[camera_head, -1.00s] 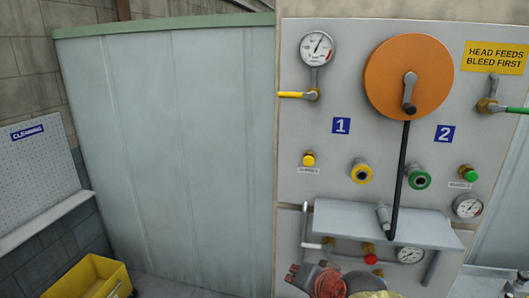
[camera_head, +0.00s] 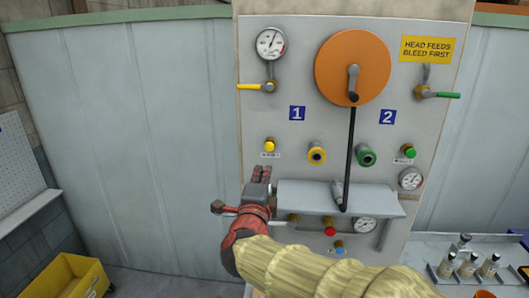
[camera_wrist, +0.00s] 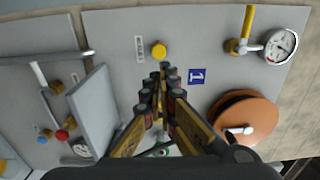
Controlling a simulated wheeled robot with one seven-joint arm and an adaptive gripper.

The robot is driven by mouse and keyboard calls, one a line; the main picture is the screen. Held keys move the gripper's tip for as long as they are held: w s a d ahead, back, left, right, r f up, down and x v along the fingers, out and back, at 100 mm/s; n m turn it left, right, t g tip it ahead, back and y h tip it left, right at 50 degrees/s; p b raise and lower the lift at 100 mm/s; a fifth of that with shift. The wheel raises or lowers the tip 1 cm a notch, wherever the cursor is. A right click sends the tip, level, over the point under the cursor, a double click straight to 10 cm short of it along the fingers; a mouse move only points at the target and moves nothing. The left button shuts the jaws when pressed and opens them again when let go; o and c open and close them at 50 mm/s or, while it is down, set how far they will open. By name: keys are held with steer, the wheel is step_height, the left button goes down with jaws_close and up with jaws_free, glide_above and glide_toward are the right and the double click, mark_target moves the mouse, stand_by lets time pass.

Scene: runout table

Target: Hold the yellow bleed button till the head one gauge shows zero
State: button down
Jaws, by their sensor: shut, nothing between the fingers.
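The yellow bleed button (camera_head: 269,145) sits on the grey panel below the blue "1" sign, with a small label under it. It also shows in the wrist view (camera_wrist: 159,51). My gripper (camera_head: 262,170) is shut and empty, its tips just below the button and label in the picture. In the wrist view the closed fingertips (camera_wrist: 164,68) lie close to the button; I cannot tell the gap to the panel. The button's face is uncovered. The head one gauge (camera_head: 270,43) is at the panel's upper left, also in the wrist view (camera_wrist: 281,46). Its reading is too small to tell.
A sloped grey shelf (camera_head: 310,200) juts out right of my gripper. A yellow-handled valve (camera_head: 262,87) is above the button. Yellow-ringed (camera_head: 316,153) and green-ringed (camera_head: 366,156) fittings and a green button (camera_head: 409,152) are to the right. An orange disc (camera_head: 353,69) has a crank.

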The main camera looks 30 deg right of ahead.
mark_target(269, 145)
steer(key=shift+w+d, duration=0.1)
steer(key=p+x, duration=0.3)
steer(key=x, duration=1)
steer(key=shift+w+d, duration=0.15)
steer(key=shift+w, duration=0.15)
steer(key=shift+w, duration=0.1)
steer(key=shift+w+d+f+b, duration=0.2)
steer(key=shift+w+d+b, duration=0.35)
steer(key=shift+b, duration=0.5)
steer(key=shift+r, duration=0.3)
steer(key=shift+w+r, duration=0.1)
steer(key=shift+r, duration=0.1)
